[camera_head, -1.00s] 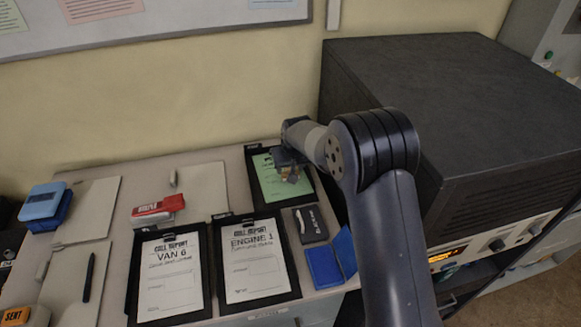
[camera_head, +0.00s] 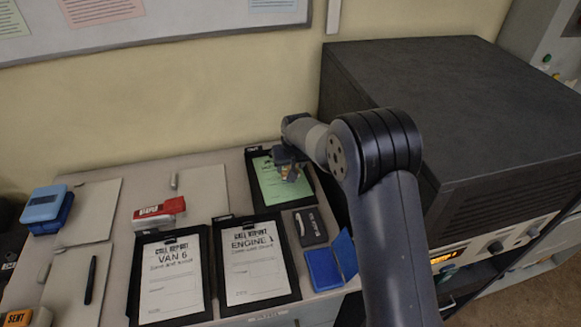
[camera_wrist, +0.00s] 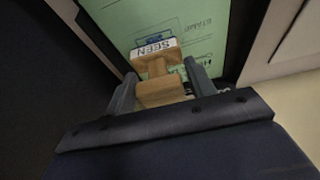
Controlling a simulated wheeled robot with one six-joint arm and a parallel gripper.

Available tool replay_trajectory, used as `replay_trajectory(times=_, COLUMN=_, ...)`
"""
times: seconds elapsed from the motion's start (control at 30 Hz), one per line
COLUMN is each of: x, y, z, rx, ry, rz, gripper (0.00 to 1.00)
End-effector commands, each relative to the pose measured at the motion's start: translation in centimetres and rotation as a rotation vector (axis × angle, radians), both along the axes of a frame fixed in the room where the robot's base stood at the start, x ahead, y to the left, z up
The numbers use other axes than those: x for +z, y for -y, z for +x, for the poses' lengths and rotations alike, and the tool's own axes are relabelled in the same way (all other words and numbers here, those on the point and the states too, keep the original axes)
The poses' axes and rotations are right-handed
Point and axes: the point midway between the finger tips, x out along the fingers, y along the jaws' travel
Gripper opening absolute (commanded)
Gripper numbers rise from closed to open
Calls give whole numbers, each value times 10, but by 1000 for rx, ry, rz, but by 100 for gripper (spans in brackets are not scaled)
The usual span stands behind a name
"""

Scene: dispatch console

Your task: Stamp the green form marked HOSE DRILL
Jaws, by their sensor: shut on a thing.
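The green form (camera_head: 270,185) lies on a black clipboard (camera_head: 309,200) at the back right of the desk, partly hidden by my arm. My gripper (camera_wrist: 158,88) is over it and is shut on a wooden stamp (camera_wrist: 160,68) with a white label reading SEEN. In the wrist view the green form (camera_wrist: 190,25) lies just beyond the stamp; its heading is not fully readable. I cannot tell whether the stamp touches the paper. An open blue ink pad (camera_head: 325,270) sits at the front right of the desk.
Clipboards marked VAN 6 (camera_head: 170,292) and ENGINE 1 (camera_head: 252,272) lie in front. A red stapler-like item (camera_head: 158,211), a blue box (camera_head: 45,208) and a dark case (camera_head: 311,227) lie around. A large black cabinet (camera_head: 450,110) stands to the right.

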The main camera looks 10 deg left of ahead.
Motion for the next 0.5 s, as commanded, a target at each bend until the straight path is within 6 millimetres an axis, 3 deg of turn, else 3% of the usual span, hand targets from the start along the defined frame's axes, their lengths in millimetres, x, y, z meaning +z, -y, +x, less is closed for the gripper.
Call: replay_trajectory(times=0.5, x=45, y=0, z=0, rx=0, ry=2, rz=1, gripper=37)
